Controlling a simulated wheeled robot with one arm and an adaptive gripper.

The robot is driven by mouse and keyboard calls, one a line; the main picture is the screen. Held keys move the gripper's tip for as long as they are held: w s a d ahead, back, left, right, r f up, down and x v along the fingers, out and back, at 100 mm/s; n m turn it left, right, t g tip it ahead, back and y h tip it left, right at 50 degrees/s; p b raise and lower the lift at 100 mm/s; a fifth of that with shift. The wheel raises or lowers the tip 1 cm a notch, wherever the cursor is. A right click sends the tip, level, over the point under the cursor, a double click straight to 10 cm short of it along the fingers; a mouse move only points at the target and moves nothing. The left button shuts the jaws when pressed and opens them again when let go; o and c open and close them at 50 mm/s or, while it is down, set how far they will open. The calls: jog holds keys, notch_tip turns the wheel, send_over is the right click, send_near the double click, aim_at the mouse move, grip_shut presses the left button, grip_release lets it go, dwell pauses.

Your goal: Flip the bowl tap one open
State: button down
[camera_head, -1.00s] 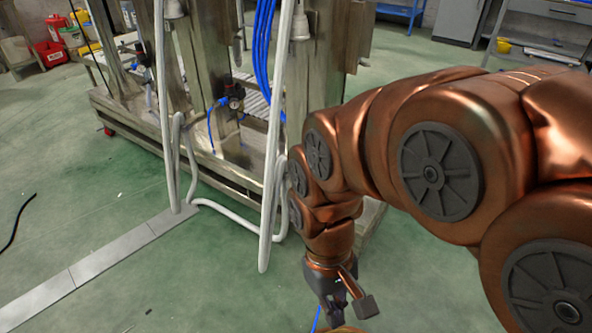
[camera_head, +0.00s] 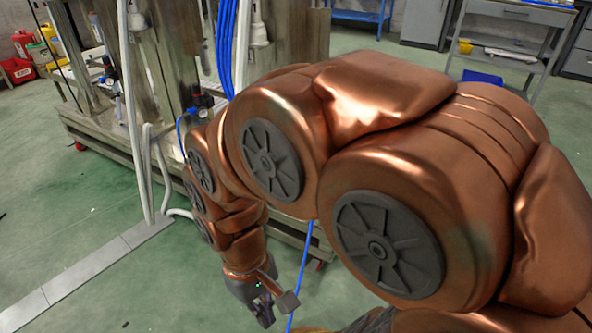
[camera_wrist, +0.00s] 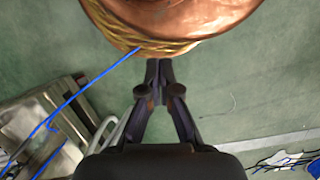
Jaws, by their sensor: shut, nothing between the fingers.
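No bowl tap can be made out in either view. Blue hoses (camera_head: 228,45) run down the machine frame (camera_head: 165,60), and a small dark regulator fitting (camera_head: 202,98) sits on it. My arm hides part of the frame.
White pipes (camera_head: 130,100) stand before the frame and loop near the floor. A grey floor strip (camera_head: 85,275) runs at lower left. A blue hose (camera_head: 301,272) crosses the floor right of my gripper. Shelving (camera_head: 515,40) stands at back right. The left floor is open.

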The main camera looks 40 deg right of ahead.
jog(key=w+d+f+t+h, duration=0.1)
jog(key=w+d+f+t, duration=0.2)
jog(key=w, duration=0.5)
jog(key=w+d+f+t+h+b, duration=0.1)
jog(key=w+d+f+t, duration=0.1)
jog(key=w+d+f, duration=0.5)
jog(key=w+f+t, duration=0.2)
jog(key=w+f, duration=0.1)
jog(key=w, duration=0.7)
jog(key=w+d+f+n+t+h+b, duration=0.1)
jog(key=w+d+f+h, duration=0.15)
jog(key=d, duration=0.45)
jog(key=w+d+f+t+h, duration=0.1)
jog(key=w+d+f+h, duration=0.2)
jog(key=d, duration=0.5)
jog(key=d+r+n+t+h, duration=0.2)
jog(key=d+n+h, duration=0.1)
jog(key=d, duration=0.2)
jog(key=d+r+n+t+h, duration=0.1)
jog(key=d+n+t+h, duration=0.1)
jog(key=d, duration=0.4)
jog(key=shift+w+d+r+n+t+h+b, duration=0.35)
jog(key=shift+n+h+b, duration=0.15)
jog(key=shift+h, duration=0.75)
jog(key=b+x, duration=0.3)
jog(key=x, duration=0.7)
jog(key=shift+b, duration=0.3)
